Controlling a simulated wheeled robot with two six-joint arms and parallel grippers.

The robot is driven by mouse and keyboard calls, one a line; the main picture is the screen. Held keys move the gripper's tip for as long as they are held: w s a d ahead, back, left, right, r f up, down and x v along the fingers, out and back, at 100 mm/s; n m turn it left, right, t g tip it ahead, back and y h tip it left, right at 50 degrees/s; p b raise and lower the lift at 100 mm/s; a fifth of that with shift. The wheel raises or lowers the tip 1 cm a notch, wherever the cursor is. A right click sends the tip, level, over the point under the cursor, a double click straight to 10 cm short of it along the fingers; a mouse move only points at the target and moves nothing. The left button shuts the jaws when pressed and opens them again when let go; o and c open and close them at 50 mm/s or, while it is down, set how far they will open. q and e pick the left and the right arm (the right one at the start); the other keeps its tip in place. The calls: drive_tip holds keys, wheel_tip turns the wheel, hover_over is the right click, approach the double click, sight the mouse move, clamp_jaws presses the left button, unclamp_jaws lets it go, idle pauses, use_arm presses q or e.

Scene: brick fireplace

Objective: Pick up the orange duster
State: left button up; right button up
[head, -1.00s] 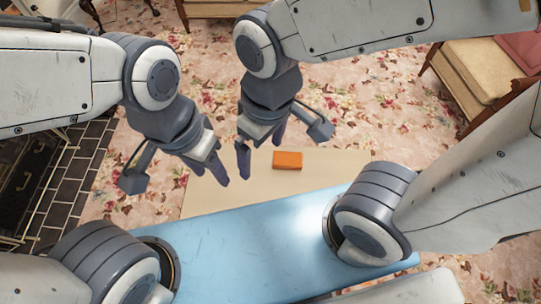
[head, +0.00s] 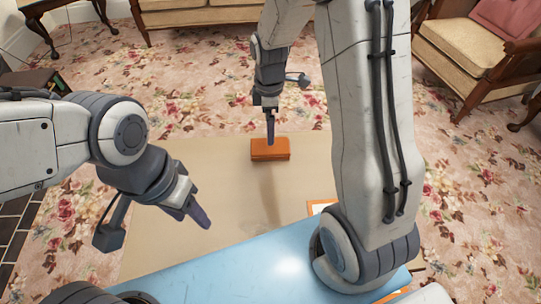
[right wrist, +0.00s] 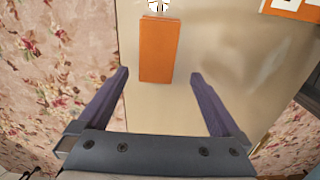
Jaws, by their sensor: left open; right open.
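The orange duster (head: 270,150) is a block lying on the beige tabletop (head: 170,240), near its far edge in the head view. In the right wrist view the duster (right wrist: 159,48) lies just beyond the fingertips, lined up between them. My right gripper (head: 270,138) hangs over the duster with its fingers pointing down; the head view sees it edge-on. The right wrist view shows it open (right wrist: 160,76) and empty. My left gripper (head: 199,214) is open and empty, over the left part of the table, well apart from the duster.
A flat orange-and-white item (head: 320,207) lies on the table, partly hidden by my right arm. Flowered carpet (head: 440,165) surrounds the table. A cushioned armchair (head: 465,45) stands at the back right. The tabletop around the duster is clear.

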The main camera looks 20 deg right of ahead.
sight(271, 147)
wheel_tip(271, 147, down, 5)
drive_tip(key=shift+f+b, duration=0.15)
drive_tip(key=shift+b, duration=0.8)
wheel_tip(271, 147, down, 5)
drive_tip(key=b, duration=0.2)
drive_tip(key=shift+w+d+b, duration=0.1)
drive_tip(key=shift+d+b, duration=0.05)
drive_tip(key=shift+b, duration=0.2)
drive_tip(key=c, duration=1.1)
drive_tip(key=shift+c, duration=0.2)
